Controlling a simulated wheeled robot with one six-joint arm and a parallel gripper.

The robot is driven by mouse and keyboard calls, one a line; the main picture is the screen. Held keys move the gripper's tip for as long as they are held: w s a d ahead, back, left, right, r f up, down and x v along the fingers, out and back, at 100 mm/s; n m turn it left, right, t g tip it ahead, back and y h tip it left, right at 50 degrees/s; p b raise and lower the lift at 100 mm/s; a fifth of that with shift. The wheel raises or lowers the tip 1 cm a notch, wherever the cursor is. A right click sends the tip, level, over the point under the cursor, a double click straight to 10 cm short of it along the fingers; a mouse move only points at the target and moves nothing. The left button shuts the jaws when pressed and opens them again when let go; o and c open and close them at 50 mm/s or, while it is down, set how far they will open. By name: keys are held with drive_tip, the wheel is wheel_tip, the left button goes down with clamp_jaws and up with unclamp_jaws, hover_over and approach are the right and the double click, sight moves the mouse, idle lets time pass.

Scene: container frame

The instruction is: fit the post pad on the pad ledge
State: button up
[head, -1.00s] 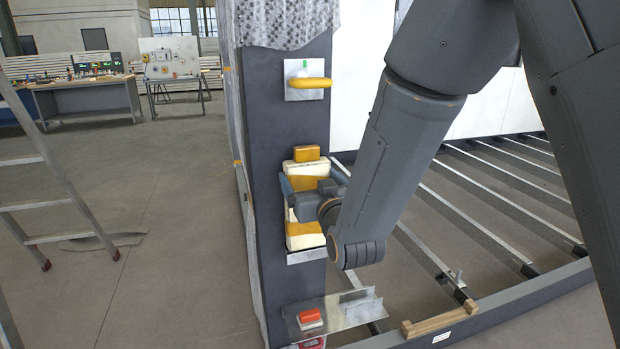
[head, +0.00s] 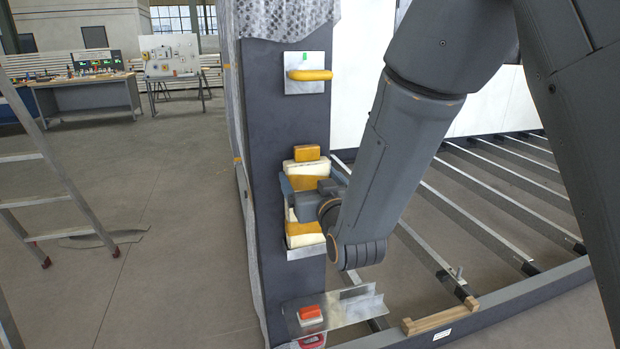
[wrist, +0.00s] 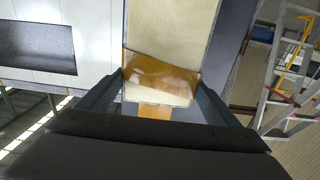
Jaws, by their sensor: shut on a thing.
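The post pad (head: 306,228) is a tall cream block with orange bands and a small orange block on top. It stands upright along the front of the dark post (head: 288,120). My gripper (head: 302,188) is shut on its upper part from the front, one finger on each side; the arm hides part of the pad. In the wrist view the pad (wrist: 165,30) lies between the fingertips (wrist: 162,82). The pad ledge (head: 306,253) is a small metal lip on the post, right at the pad's lower end. I cannot tell whether they touch.
A plate with a yellow handle (head: 310,75) is on the post above. A metal shelf (head: 345,308) with a red-topped block (head: 310,313) juts out below. A ladder (head: 45,150) stands at left. Floor rails (head: 480,190) run at right; the floor between ladder and post is clear.

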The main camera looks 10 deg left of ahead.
drive_tip(key=shift+f+b, duration=0.55)
drive_tip(key=shift+f, duration=0.2)
drive_tip(key=o, duration=1.3)
drive_tip(key=shift+b+v, duration=0.9)
drive_tip(key=shift+v, duration=3.05)
drive_tip(key=d+f+m+g+h, duration=0.2)
drive_tip(key=d+f+g+h, duration=0.1)
drive_tip(key=d+f, duration=0.4)
drive_tip(key=d+f+m+g+h, duration=0.1)
drive_tip(key=d+f+g+h, duration=0.25)
drive_tip(key=d, duration=0.55)
drive_tip(key=s+d+f+m+g+h, duration=0.1)
drive_tip(key=s+d+g, duration=0.1)
drive_tip(key=s+d, duration=0.3)
drive_tip(key=s+d+f+m+g+h, duration=0.1)
drive_tip(key=s+d+f+g, duration=0.1)
drive_tip(key=s+d, duration=0.4)
drive_tip(key=s+d+f+m+g+h, duration=0.1)
drive_tip(key=s+d+f+g, duration=0.1)
drive_tip(key=s+d+g, duration=0.2)
drive_tip(key=shift+s+d, duration=0.65)
drive_tip(key=shift+d, duration=0.1)
